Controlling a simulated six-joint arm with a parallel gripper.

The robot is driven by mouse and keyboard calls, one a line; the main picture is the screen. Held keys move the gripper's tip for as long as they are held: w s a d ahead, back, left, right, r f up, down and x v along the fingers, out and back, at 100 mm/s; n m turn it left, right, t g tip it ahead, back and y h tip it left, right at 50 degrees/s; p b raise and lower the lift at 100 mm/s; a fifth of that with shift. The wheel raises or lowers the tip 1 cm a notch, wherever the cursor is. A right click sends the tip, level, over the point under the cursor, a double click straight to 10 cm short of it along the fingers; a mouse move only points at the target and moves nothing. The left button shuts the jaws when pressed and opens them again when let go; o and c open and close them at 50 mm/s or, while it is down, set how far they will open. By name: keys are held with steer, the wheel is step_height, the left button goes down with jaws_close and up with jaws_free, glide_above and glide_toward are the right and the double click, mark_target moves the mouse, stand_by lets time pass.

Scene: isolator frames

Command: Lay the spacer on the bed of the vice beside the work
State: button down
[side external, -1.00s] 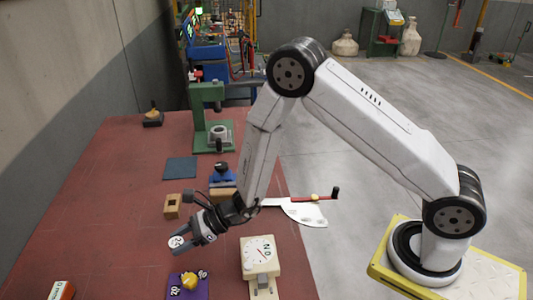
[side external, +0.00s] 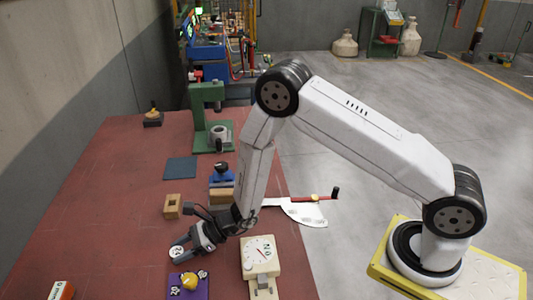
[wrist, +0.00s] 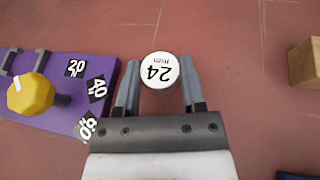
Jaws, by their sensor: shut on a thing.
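Whether the spacer touches the bench cannot be told. The vice seems to be the blue piece (side external: 222,172) behind my forearm, with a light wooden block (side external: 221,194) at its near side, likely the work. The arm partly hides both, and the bed is not clearly seen.
A purple plate (wrist: 70,95) with a yellow knob (wrist: 30,96) lies close to my gripper. A wooden block with an opening (side external: 172,206) stands beyond it. A cream dial box (side external: 260,250) is to the right. The red bench (side external: 100,225) is clear at left.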

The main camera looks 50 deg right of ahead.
steer(key=shift+f, duration=0.1)
steer(key=shift+c, duration=0.9)
jaws_free()
steer(key=shift+s+d+r, duration=0.2)
steer(key=shift+d+r, duration=0.15)
steer(key=shift+d, duration=0.05)
steer(key=v, duration=1.1)
steer(key=shift+s, duration=0.1)
